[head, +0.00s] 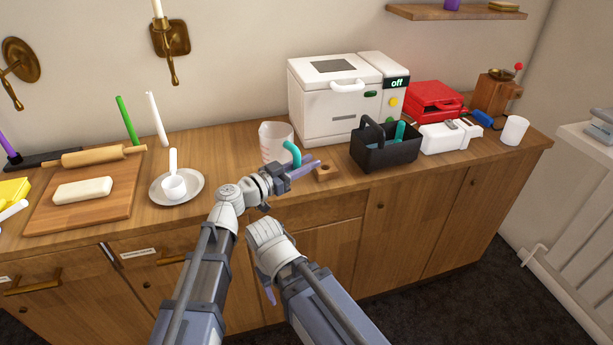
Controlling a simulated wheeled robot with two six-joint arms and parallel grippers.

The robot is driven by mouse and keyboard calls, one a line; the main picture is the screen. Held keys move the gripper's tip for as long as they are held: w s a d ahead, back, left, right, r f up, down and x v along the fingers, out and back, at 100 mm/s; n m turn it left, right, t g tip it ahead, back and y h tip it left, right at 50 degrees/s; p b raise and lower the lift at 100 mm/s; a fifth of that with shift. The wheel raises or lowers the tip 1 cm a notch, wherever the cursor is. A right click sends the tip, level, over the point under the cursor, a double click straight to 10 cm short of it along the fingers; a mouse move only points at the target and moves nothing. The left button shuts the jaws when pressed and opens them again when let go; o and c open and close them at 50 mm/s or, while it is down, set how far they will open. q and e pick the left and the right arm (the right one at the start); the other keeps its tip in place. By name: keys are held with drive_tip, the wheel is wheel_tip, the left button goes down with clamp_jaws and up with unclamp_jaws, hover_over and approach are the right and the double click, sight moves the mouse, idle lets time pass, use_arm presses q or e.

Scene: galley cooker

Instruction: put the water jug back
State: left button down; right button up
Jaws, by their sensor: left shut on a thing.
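The water jug (274,143) is a pale, see-through jug with a teal handle (293,152) on its right side. It is upright at the wooden counter, in front of the white cooker's left end. My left gripper (305,169) is at the handle's lower end, its purple fingers pointing right, and is shut on the handle. The wrist hides the jug's lower front, so I cannot tell whether its base touches the counter. My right gripper (267,289) hangs low in front of the cabinets, mostly hidden behind its own arm.
A small wooden block (326,174) lies just right of the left fingertips. The white cooker (338,98) reads "off". A black caddy (385,151) stands to the right. Some counter between saucer and jug is bare.

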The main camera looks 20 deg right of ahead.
use_arm(q)
drive_tip(key=shift+f+b, duration=1)
drive_tip(key=shift+f, duration=0.4)
drive_tip(key=shift+f, duration=0.15)
drive_tip(key=c, duration=0.7)
unclamp_jaws()
drive_tip(key=shift+a+r, duration=0.15)
drive_tip(key=shift+r, duration=0.1)
drive_tip(key=v, duration=1.1)
drive_tip(key=shift+s+a, duration=0.25)
drive_tip(key=shift+a, duration=0.1)
drive_tip(key=shift+f, duration=0.1)
